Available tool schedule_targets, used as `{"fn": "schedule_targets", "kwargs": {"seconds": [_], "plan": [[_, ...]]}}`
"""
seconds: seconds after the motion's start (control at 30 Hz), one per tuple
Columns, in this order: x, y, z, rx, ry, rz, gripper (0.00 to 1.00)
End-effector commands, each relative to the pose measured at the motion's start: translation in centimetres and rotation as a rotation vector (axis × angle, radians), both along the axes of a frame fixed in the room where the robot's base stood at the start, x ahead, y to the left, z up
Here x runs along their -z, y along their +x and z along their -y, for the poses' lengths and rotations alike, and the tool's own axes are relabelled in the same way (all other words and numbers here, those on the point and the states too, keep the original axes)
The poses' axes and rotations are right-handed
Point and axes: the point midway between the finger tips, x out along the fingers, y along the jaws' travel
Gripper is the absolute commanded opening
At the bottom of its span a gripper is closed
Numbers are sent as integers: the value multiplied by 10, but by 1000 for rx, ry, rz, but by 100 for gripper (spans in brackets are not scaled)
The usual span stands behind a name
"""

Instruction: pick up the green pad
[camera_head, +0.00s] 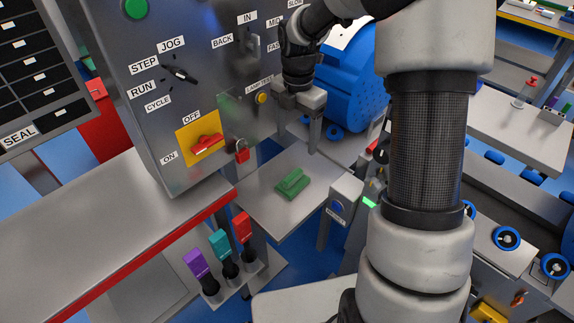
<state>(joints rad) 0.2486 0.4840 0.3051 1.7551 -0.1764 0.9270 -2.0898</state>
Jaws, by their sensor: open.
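The green pad (292,184) lies on a small grey table (262,193) below the control cabinet. It is a flat green block with a raised handle-like ridge on top. My gripper (297,140) hangs above and beyond the pad, fingers pointing down. The fingers are spread apart with nothing seen between them. The gripper does not touch the pad, and the pad is fully in view.
A grey control cabinet (180,110) with switches, a red padlock (242,153) and labels stands left of my gripper. A post with a blue button (337,207) stands right of the pad. Purple, teal and red-handled tools (220,245) stand in front. A blue drum (350,85) is behind.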

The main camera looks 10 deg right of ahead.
Motion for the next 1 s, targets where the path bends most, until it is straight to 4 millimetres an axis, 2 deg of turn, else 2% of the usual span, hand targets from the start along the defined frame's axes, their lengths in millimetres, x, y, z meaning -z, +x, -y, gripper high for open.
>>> {"fn": "schedule_targets", "kwargs": {"seconds": [0.5, 0.77, 1.0], "plan": [[104, -1, -1, -10, 0, -6, 73], [123, 0, -1, -9, 0, -3, 73], [157, 4, -6, -10, 0, -5, 73]]}}
